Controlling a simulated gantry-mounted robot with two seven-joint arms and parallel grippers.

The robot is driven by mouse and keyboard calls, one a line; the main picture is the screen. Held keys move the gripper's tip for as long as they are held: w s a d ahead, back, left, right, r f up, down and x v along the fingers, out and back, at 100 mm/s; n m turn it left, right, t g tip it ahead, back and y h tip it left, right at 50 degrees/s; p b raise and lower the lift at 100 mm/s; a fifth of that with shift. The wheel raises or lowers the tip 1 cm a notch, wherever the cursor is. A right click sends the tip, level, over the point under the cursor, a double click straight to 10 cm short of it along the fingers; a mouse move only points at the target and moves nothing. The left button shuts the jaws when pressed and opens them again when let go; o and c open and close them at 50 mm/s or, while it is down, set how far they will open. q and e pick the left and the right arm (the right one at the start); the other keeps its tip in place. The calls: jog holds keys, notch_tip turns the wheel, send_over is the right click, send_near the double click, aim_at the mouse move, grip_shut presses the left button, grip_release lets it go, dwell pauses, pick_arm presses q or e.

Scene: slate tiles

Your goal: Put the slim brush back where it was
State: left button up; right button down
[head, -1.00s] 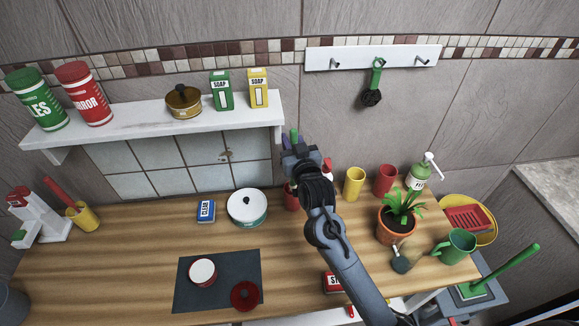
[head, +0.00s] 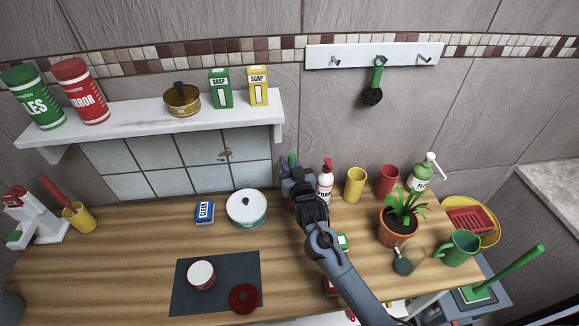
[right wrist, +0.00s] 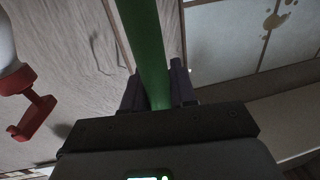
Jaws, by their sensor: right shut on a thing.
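My right gripper (head: 291,170) is shut on a green handle, taken to be the slim brush (head: 291,159). It is above the back of the wooden counter, just left of the red-and-white spray bottle (head: 325,180). In the right wrist view the green handle (right wrist: 145,45) runs up between the two dark fingers (right wrist: 158,92). The brush's lower part is hidden by the gripper and arm. A yellow cup (head: 355,184) and a red cup (head: 387,181) stand to the right. My left gripper is not in view.
A white shelf (head: 150,123) hangs at upper left. A white lidded pot (head: 247,210) stands left of my gripper. A potted plant (head: 398,228) and a soap dispenser (head: 421,180) stand right. The front left counter is mostly clear around the dark mat (head: 215,300).

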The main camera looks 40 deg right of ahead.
jog(key=shift+f, duration=0.6)
jog(key=shift+f, duration=0.15)
jog(key=c, duration=0.9)
grip_release()
